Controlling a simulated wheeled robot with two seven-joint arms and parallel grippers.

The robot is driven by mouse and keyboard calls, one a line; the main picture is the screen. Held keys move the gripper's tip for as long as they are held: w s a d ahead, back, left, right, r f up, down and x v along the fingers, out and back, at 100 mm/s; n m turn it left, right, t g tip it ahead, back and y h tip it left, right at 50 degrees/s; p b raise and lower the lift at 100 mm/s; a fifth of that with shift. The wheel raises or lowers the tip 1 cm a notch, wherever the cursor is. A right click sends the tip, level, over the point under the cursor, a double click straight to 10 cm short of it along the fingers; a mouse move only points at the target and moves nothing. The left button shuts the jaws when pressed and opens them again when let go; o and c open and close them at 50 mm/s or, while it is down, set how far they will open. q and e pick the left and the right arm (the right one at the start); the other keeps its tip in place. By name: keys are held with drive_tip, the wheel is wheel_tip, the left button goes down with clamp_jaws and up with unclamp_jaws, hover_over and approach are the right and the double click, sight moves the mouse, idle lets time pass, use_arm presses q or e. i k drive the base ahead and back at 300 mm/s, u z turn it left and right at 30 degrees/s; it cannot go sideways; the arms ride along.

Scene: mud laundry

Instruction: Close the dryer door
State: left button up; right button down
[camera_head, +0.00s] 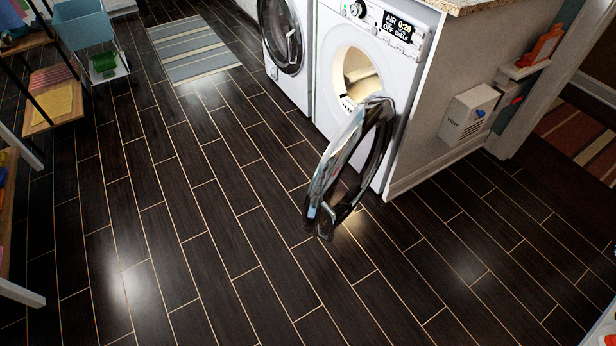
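The dryer (396,62) is the white machine at upper centre, with a dial and a small display on its top panel. Its round opening (351,92) is uncovered and a pale drum interior shows. The dryer door (326,178), a dark ring with a shiny silver rim, stands wide open. It swings out from the front toward the lower middle, over the floor. A dark, shiny piece shows at its lower near edge; I cannot tell whether it is a latch or handle. Neither of my grippers is in view.
Another white front-loader (303,88) with a shut round door stands left of the dryer. A striped rug (192,50) lies at the back. Shelving and a blue bin (84,27) are at left. A white vent box (467,117) is on the right wall. The dark floor (200,250) before the door is clear.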

sight(379, 109)
drive_tip(key=u, duration=0.25)
drive_tip(key=i, duration=0.95)
drive_tip(key=z, duration=0.55)
